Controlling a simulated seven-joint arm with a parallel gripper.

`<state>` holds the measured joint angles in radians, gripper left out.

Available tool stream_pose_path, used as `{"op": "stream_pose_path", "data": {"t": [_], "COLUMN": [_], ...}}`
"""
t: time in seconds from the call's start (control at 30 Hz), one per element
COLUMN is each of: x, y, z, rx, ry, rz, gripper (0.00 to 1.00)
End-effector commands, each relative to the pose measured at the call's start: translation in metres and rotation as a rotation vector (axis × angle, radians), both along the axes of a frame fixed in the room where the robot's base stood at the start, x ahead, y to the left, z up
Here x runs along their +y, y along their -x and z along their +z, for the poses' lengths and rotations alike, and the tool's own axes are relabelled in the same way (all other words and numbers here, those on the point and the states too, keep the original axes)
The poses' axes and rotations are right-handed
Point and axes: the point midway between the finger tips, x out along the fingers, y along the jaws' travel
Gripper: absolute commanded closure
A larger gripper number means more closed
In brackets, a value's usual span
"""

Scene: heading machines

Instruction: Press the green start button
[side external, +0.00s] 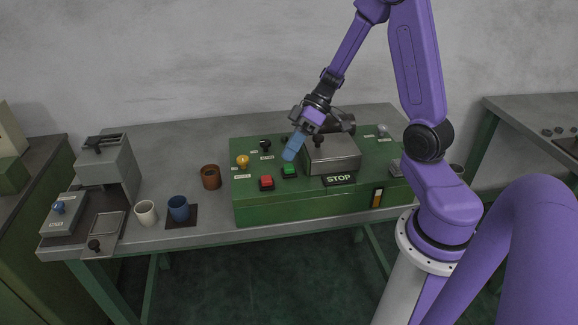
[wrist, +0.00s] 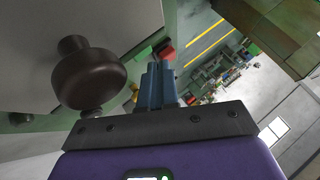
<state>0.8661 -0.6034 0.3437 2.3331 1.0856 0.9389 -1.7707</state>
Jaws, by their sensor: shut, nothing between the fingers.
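The green start button (side external: 289,169) sits on top of the green machine housing (side external: 290,208), just right of a red button (side external: 266,182). My gripper (side external: 289,156) is shut and empty, its blue fingers angled down to the left. In the side view the fingertips show just above the green button, seemingly a small gap apart; the exact height is hard to tell. In the wrist view the shut blue fingers (wrist: 157,82) stand in the middle, with a red part (wrist: 166,50) beyond them. I cannot make out the green button clearly there.
A metal block (side external: 332,154) with a dark knob stands right of my fingers; a large dark knob (wrist: 88,78) is close in the wrist view. Brown (side external: 210,176), white (side external: 146,213) and blue (side external: 178,208) cups stand left.

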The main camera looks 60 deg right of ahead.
Motion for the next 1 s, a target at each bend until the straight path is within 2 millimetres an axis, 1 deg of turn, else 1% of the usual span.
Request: {"op": "stream_pose_path", "data": {"t": [0.63,1.0], "x": [-0.0001,0.0001], "y": [0.0,0.0003], "z": [-0.0003,-0.0088], "rx": [0.0,0.001], "ry": [0.0,-0.001], "rz": [0.0,0.0], "gripper": [1.0,1.0]}}
